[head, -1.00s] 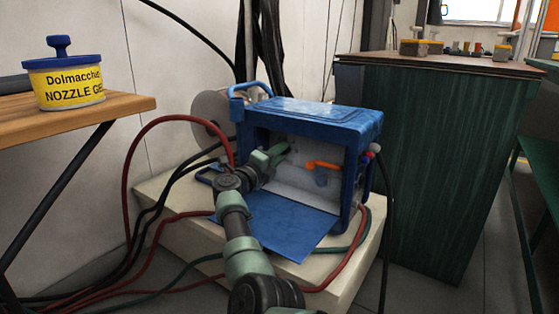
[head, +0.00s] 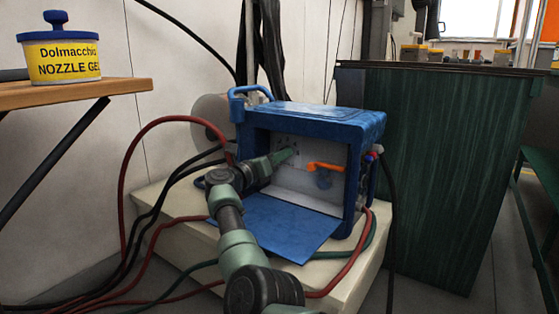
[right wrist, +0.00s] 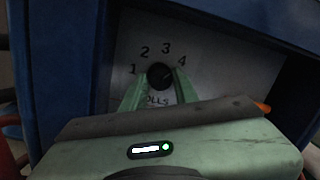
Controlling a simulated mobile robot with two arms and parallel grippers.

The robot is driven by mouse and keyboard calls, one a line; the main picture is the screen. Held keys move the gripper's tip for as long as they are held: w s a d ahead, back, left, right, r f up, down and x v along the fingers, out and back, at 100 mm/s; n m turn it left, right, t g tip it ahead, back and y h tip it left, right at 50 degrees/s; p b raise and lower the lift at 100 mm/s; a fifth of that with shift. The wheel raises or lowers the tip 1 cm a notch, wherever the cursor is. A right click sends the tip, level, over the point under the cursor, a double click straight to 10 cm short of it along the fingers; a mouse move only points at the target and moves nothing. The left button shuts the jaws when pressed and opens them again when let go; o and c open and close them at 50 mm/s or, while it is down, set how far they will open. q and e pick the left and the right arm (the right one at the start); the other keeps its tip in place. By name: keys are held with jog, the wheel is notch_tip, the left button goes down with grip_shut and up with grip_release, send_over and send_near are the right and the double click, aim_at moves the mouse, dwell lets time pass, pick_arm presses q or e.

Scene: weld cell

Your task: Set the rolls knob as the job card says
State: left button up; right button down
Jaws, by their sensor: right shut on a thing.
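The rolls knob (right wrist: 159,75) is small, round and dark, on the grey inner panel of a blue machine (head: 320,113). Numbers 1 to 4 arc above it, with partly hidden "ROLLS" lettering below. A small mark shows on its right side, but I cannot tell exactly which number it points to. My right gripper (right wrist: 160,82) has a green finger on each side of the knob and is shut on it. In the head view my right gripper (head: 287,156) reaches into the open machine and covers the knob. My left gripper and the job card are not in view.
An orange lever (head: 325,166) sticks out to the right of my gripper. The machine's blue flap (head: 280,228) lies folded down in front. Red and black cables (head: 125,200) run along the left. A yellow nozzle gel tub (head: 62,60) stands on a wooden shelf.

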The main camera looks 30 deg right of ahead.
jog(key=shift+f+m, duration=0.1)
jog(key=shift+m, duration=0.5)
jog(key=c, duration=1.1)
grip_release()
jog(key=p+v, duration=0.4)
jog(key=v, duration=0.3)
jog(key=shift+a+p, duration=0.35)
jog(key=shift+a, duration=0.05)
